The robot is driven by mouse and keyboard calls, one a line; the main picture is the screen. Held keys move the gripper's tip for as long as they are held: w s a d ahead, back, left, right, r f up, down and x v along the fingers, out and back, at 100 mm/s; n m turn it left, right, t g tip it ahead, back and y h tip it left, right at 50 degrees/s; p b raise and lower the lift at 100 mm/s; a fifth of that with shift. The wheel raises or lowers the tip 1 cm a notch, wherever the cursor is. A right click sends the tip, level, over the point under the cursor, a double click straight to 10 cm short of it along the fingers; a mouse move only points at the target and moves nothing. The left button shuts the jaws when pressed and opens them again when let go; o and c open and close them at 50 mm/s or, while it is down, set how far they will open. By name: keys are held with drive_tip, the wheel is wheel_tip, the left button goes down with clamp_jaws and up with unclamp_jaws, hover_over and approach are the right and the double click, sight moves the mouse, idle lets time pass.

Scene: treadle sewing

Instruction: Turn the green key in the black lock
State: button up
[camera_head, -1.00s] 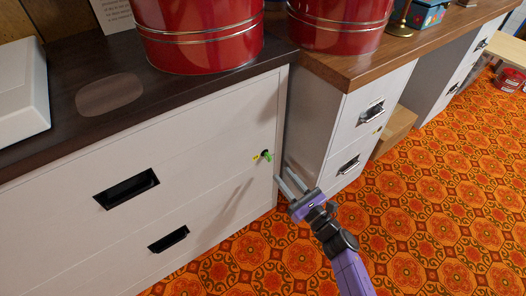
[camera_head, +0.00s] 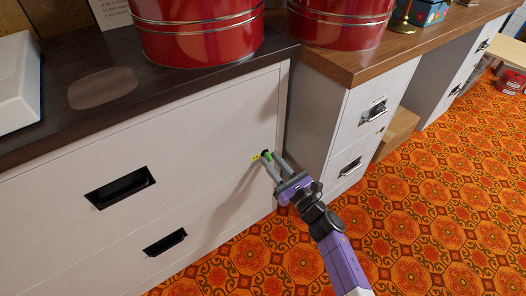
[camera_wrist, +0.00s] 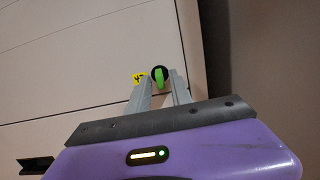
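The green key (camera_wrist: 158,80) sits in the round black lock (camera_wrist: 161,70) on the front of the white cabinet, near its right edge. In the head view the key (camera_head: 269,156) and lock (camera_head: 264,153) are small and partly covered by my fingertips. My gripper (camera_head: 273,163) points at the lock from the lower right. In the wrist view my gripper (camera_wrist: 163,78) is open, with one finger on each side of the key and a gap beside it. I cannot tell how deep the fingertips reach past the key.
A yellow tag (camera_wrist: 139,78) is just left of the lock. The white cabinet (camera_head: 215,130) has recessed black handles (camera_head: 120,187). A second cabinet (camera_head: 320,115) stands to the right across a narrow gap. Red tins (camera_head: 197,35) stand on top.

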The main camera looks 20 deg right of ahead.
clamp_jaws()
